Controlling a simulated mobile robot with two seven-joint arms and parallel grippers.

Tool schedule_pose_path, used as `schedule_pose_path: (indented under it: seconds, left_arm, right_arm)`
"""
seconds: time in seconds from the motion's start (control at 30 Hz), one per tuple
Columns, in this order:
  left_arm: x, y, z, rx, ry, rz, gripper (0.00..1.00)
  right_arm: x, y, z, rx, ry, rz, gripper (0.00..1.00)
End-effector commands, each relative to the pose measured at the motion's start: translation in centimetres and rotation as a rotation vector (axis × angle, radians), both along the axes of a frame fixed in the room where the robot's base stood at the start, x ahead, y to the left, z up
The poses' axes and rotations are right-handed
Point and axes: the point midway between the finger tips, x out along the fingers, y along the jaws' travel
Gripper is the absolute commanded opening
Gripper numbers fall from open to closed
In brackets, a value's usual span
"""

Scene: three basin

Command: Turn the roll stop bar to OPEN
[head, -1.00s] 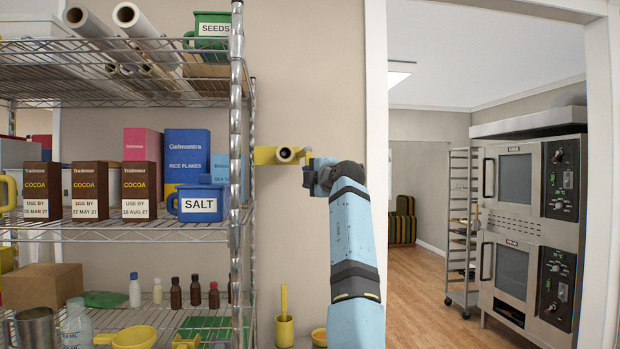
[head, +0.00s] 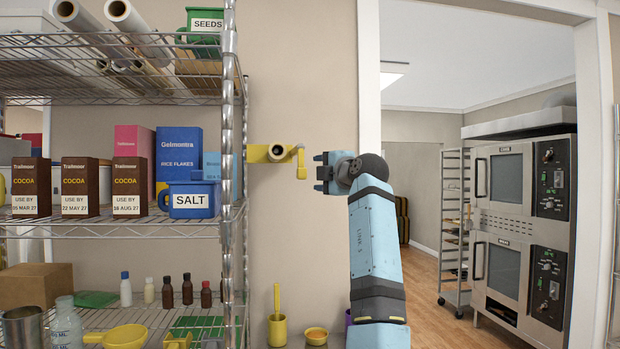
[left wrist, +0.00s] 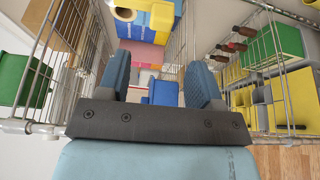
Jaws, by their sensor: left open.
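The roll stop bar (head: 300,165) is a small yellow lever. In the left wrist view the two blue fingers (left wrist: 160,85) are spread, and the yellow holder (left wrist: 160,14) shows at the top. I cannot make out the lever there. No OPEN marking is legible. My right gripper is not in view.
A wire shelf (head: 120,228) with cocoa boxes, a blue salt tub (head: 192,199), bottles and rolls stands at left. A white door frame (head: 368,75) is close behind my arm. Beyond it are a rack and ovens (head: 520,220).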

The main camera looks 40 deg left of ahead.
Motion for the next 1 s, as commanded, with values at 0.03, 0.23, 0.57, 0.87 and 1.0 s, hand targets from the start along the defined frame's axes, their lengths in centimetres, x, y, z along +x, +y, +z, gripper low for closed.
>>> schedule_pose_path:
  seconds: [0.03, 0.23, 0.57, 0.87, 1.0]
  left_arm:
    - [-0.3, -1.0, -0.2, 0.000, 0.000, -0.001, 0.60]
    - [-1.2, -3.6, 0.0, 0.001, 0.000, -0.001, 0.60]
    - [-1.4, -4.3, 0.0, 0.000, 0.001, 0.001, 0.60]
    - [-1.4, -4.3, 0.0, 0.000, 0.000, 0.000, 0.60]
    - [-1.4, -4.3, 0.0, 0.000, 0.000, 0.000, 0.60]
  right_arm:
    - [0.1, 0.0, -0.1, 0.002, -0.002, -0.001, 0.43]
    - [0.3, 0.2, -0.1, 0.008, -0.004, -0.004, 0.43]
    - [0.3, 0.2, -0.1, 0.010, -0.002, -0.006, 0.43]
    - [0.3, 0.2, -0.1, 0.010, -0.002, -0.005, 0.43]
    - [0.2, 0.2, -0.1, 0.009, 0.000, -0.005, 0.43]
